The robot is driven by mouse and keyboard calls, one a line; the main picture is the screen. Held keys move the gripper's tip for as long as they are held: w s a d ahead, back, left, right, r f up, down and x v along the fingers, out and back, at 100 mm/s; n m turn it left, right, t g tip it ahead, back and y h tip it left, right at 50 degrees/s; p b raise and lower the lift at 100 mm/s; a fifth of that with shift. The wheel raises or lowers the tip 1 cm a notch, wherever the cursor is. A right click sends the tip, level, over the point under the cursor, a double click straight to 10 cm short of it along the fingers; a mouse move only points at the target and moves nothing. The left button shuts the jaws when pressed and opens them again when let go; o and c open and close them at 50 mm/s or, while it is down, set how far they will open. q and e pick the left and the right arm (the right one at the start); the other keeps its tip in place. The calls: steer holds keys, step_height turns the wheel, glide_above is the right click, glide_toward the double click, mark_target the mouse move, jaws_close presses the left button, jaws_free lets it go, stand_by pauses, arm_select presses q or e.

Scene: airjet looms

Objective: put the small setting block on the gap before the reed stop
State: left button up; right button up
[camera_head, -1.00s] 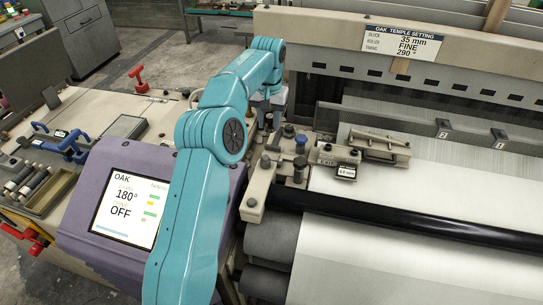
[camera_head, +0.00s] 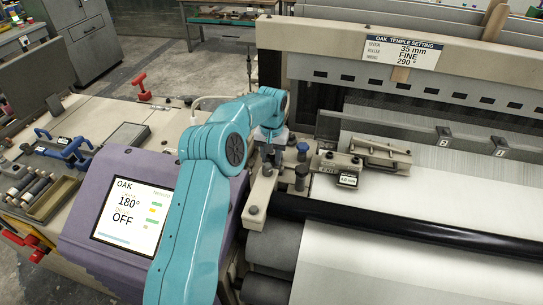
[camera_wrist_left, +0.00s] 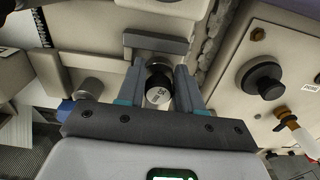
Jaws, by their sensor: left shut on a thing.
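My left gripper (camera_head: 270,142) is low at the left end of the loom, beside the row of dark and blue knobs. In the left wrist view its two fingers (camera_wrist_left: 160,82) are shut on a dark round piece (camera_wrist_left: 157,90) with a pale printed end; its print is too small to read. I cannot tell whether this piece is loose or fixed to the machine. The temple unit (camera_head: 375,152) lies on the loom's left side, with a small dark block labelled about 6.0 mm (camera_head: 348,180) at its front. I cannot single out the setting block or reed stop surely. My right gripper is out of view.
A sign (camera_head: 402,50) on the loom beam reads block 35 mm, fine, 290°. Tags 2 (camera_head: 444,132) and 1 (camera_head: 500,143) sit on the bar behind the cloth (camera_head: 430,205). A purple-framed screen (camera_head: 130,205) stands left of my arm. A black roller (camera_head: 400,225) crosses the front.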

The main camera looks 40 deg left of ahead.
mark_target(272, 155)
arm_select(q)
steer(key=o, duration=1.1)
steer(key=shift+d+f, duration=0.1)
step_height(272, 155, up, 12)
steer(key=shift+r, duration=0.2)
steer(key=shift+f, duration=0.1)
